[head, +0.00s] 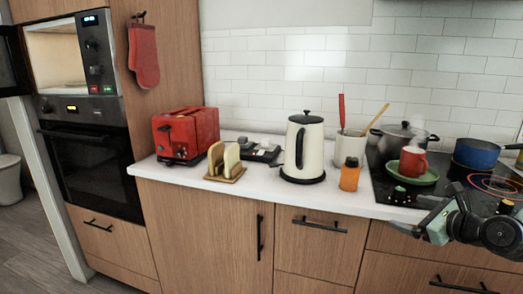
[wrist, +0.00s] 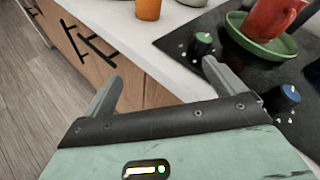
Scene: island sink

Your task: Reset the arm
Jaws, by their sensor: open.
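My gripper (head: 412,214) is at the right of the head view, just in front of the counter's front edge by the cooktop. In the wrist view my gripper (wrist: 160,84) has its two grey fingers spread apart with nothing between them. The left finger is over the drawer fronts and the right finger is near a green cooktop knob (wrist: 202,43). Part of my arm shows at the right edge of the head view.
A red mug (head: 412,161) stands on a green plate (head: 427,177) on the cooktop (head: 382,188), near my gripper. A pot (head: 404,139), blue pan (head: 474,153), orange bottle (head: 349,178), kettle (head: 303,150) and red toaster (head: 186,134) stand along the counter. The floor at left is clear.

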